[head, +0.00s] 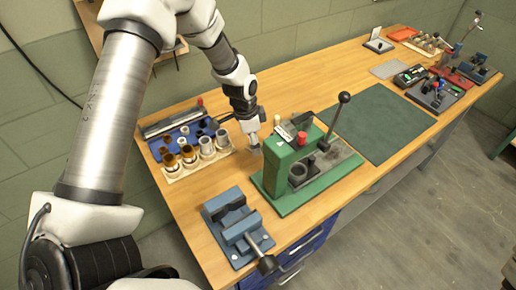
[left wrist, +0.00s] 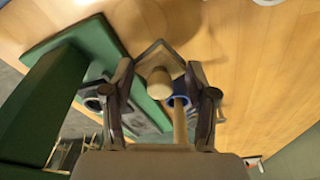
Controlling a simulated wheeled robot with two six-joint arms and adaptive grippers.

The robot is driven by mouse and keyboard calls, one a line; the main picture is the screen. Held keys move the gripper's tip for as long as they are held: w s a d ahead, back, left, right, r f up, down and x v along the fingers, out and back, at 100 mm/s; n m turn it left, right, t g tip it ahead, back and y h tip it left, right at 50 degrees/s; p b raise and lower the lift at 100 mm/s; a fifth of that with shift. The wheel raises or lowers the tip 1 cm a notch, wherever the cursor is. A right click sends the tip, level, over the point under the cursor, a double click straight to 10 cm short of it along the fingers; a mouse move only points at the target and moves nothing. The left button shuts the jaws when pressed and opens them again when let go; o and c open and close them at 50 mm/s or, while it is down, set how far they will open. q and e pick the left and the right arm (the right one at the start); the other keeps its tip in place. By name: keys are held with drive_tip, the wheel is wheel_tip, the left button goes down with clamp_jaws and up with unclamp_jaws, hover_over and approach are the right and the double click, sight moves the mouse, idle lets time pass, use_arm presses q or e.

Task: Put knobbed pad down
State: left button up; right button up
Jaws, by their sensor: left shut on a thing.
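My left gripper (head: 256,138) hangs over the bench, between the rack of cups and the green press. In the left wrist view its two fingers (left wrist: 162,88) are closed in around a pale wooden knob (left wrist: 159,82). The knob stands on a dark, square-cornered pad (left wrist: 160,56), seen as a diamond beyond the fingertips. The pad is near the wood top beside the green press base; I cannot tell whether it touches the wood. In the head view the pad is too small to make out clearly. My right gripper is out of view.
The green press (head: 283,170) with its black-knobbed lever stands close by on the right. A rack of cups (head: 197,158) is at left, a blue vise (head: 236,226) in front. A dark green mat (head: 382,122) lies farther right. Bare wood lies behind the gripper.

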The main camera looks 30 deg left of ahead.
sight(256, 158)
use_arm(q)
drive_tip(key=f, duration=0.1)
drive_tip(key=w+f, duration=0.1)
drive_tip(key=f, duration=0.3)
drive_tip(key=shift+w+d+f, duration=0.15)
drive_tip(key=shift+d, duration=0.15)
drive_tip(key=shift+s+a, duration=0.1)
drive_tip(key=shift+s, duration=0.25)
drive_tip(key=o, duration=1.1)
drive_tip(key=shift+w+f, duration=0.1)
drive_tip(key=shift+w, duration=0.15)
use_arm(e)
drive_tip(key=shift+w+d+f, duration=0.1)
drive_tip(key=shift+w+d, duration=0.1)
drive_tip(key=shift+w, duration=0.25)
use_arm(q)
drive_tip(key=shift+s, duration=0.1)
